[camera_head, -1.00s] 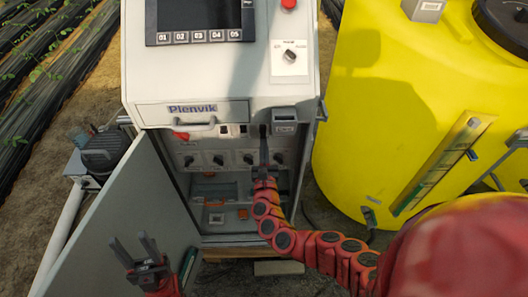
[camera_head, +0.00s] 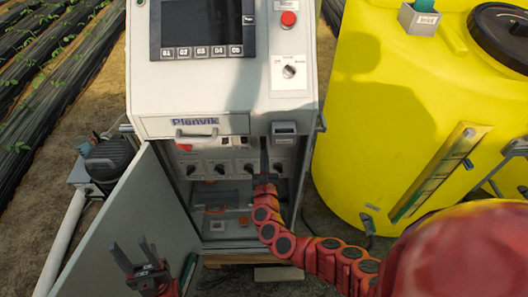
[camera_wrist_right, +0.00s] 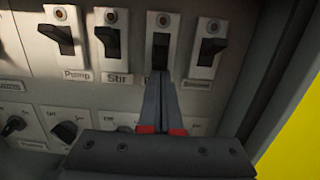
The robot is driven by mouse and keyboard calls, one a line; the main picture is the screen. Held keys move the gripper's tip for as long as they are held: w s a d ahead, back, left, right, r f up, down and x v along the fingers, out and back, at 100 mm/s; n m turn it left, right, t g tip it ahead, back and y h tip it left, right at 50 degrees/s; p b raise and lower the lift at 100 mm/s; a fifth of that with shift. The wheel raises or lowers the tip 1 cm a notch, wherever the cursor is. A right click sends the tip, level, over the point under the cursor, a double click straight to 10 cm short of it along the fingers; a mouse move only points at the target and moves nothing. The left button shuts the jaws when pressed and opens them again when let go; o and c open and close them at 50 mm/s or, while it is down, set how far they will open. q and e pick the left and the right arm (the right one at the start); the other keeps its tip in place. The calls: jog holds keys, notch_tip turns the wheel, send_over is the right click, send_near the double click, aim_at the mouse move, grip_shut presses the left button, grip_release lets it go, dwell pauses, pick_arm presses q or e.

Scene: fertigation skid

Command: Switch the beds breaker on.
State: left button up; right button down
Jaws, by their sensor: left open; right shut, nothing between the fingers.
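A row of black rocker breakers shows in the right wrist view, with labels reading Pump (camera_wrist_right: 57,38), Stir (camera_wrist_right: 107,40) and a third breaker (camera_wrist_right: 160,40) whose label is mostly covered by my fingers; only a first letter like B shows. My right gripper (camera_wrist_right: 161,80) is shut and empty, its tips at the lower part of this third breaker. Whether they touch it I cannot tell. In the head view the right gripper (camera_head: 264,150) reaches into the open cabinet (camera_head: 222,126). My left gripper (camera_head: 130,243) is open and empty in front of the cabinet door.
A fourth breaker (camera_wrist_right: 209,50) stands right of the fingers, close to the cabinet's side wall. Dark rotary knobs (camera_wrist_right: 65,131) sit below the row. The open door (camera_head: 110,225) stands at left. A yellow tank (camera_head: 400,130) stands close at right.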

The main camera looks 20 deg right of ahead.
aim_at(264, 143)
jog(key=shift+s+a+r+g+y+p, duration=0.15)
jog(key=shift+r+g+p, duration=0.3)
jog(key=shift+p, duration=0.65)
jog(key=shift+s+d+r+g+y+p, duration=0.1)
jog(key=shift+s+r+g+p, duration=0.1)
jog(key=shift+r+p, duration=0.65)
jog(key=shift+s+a+r+g+y+p, duration=0.15)
jog(key=shift+r+g+p, duration=0.15)
jog(key=shift+p, duration=1)
